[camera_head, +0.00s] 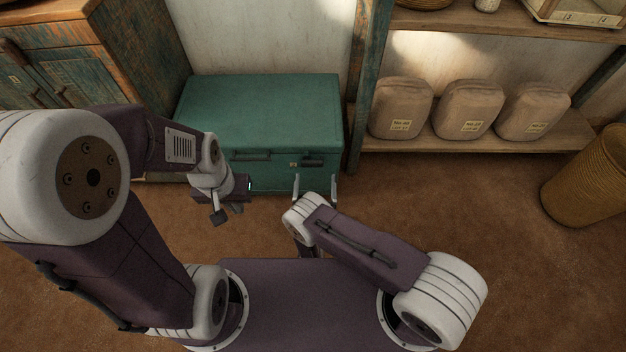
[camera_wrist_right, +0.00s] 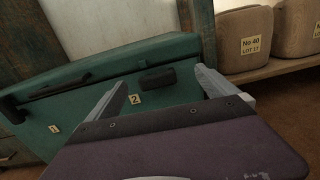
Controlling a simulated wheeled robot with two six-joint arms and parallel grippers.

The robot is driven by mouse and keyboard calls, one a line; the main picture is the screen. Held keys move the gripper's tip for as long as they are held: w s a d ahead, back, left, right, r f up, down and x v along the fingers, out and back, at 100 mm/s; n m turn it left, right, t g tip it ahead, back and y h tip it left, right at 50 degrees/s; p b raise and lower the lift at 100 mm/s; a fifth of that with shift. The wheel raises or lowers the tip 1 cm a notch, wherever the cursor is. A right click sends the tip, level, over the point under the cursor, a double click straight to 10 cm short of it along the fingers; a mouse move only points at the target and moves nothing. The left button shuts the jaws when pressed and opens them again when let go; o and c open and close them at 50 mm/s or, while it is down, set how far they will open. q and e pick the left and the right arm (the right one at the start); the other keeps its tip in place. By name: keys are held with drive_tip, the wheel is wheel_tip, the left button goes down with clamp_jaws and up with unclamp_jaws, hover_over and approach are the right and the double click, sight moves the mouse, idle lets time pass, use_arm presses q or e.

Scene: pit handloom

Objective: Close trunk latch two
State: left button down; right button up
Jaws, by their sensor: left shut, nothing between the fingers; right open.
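The green trunk (camera_head: 262,108) stands on the floor against the wall with its lid down. Latch two (camera_head: 313,163) is a dark block on the right of its front, near the lid edge. My right gripper (camera_head: 316,184) is open and empty, in front of the latch. Its fingers (camera_wrist_right: 161,84) frame the latch in the wrist view, apparently not touching. My left gripper (camera_head: 228,212) is shut and empty, before the trunk's left front.
A dark handle (camera_head: 250,155) is on the trunk front, left of latch two. A worn wooden cabinet (camera_head: 135,50) stands at left. A shelf post (camera_head: 366,90) is close to the trunk's right side. Sacks (camera_head: 464,108) sit on the shelf. Floor at right is clear up to a woven basket (camera_head: 590,180).

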sight(312, 165)
drive_tip(key=shift+n+y, duration=0.3)
drive_tip(key=shift+n, duration=0.1)
drive_tip(key=w+f+b, duration=0.1)
drive_tip(key=w, duration=0.1)
drive_tip(key=w+f+b, duration=0.1)
drive_tip(key=w, duration=0.1)
drive_tip(key=w+a+f+b, duration=0.1)
drive_tip(key=w+b, duration=0.1)
drive_tip(key=w, duration=0.1)
drive_tip(key=shift+w+r, duration=0.15)
drive_tip(key=shift+w, duration=0.15)
use_arm(q)
wheel_tip(312, 165, down, 5)
drive_tip(key=shift+f, duration=0.1)
use_arm(e)
drive_tip(key=c, duration=1.4)
